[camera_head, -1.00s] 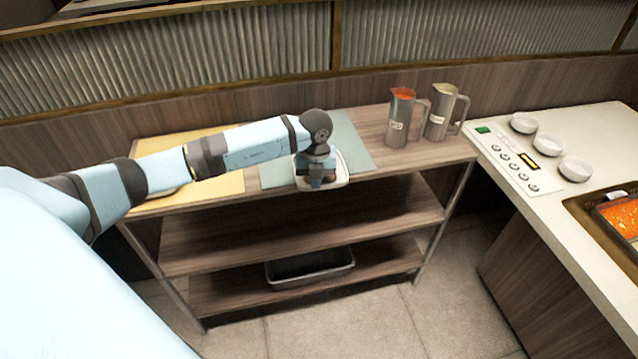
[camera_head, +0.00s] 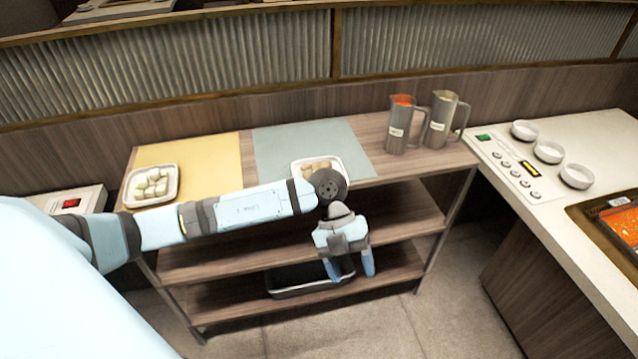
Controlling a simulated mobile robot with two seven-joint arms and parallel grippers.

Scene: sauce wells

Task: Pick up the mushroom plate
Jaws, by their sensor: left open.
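A white plate (camera_head: 298,169) with small beige-brown pieces, which look like mushrooms, lies on the grey-green mat near the shelf's front edge. My left wrist hides part of its front. A second white plate (camera_head: 151,202) with pale whitish pieces sits on the yellow mat at the left. My left gripper (camera_head: 351,267) is open and empty, fingers pointing down, in front of the shelf and below the top board, apart from both plates. My right gripper is not seen.
The wooden shelf's top board (camera_head: 395,170) also bears a grey-green mat (camera_head: 280,143), a yellow mat (camera_head: 205,153) and two metal jugs (camera_head: 400,130) (camera_head: 439,125). A dark tray (camera_head: 300,287) lies on the bottom board. A white counter (camera_head: 545,205) with small bowls stands at the right.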

